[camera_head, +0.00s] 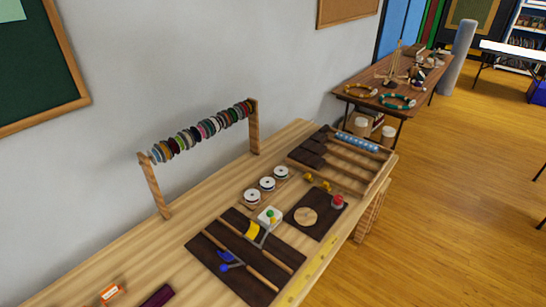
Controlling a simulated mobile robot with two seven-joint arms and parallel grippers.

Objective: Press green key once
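A small white block (262,219) sits on the wooden worktable, near its middle. A small green piece (270,213) shows on the block's top, with a small orange-yellow piece beside it. The green piece looks like the green key, but it is too small to tell its shape or whether it is pressed down. Neither of my grippers shows in the head view.
Beside the block lie a dark mat (206,252) with tools and a dark board (300,229) with a round disc and a red knob (338,200). White spools (267,184) stand behind. A spool rack (154,188) rises near the wall.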

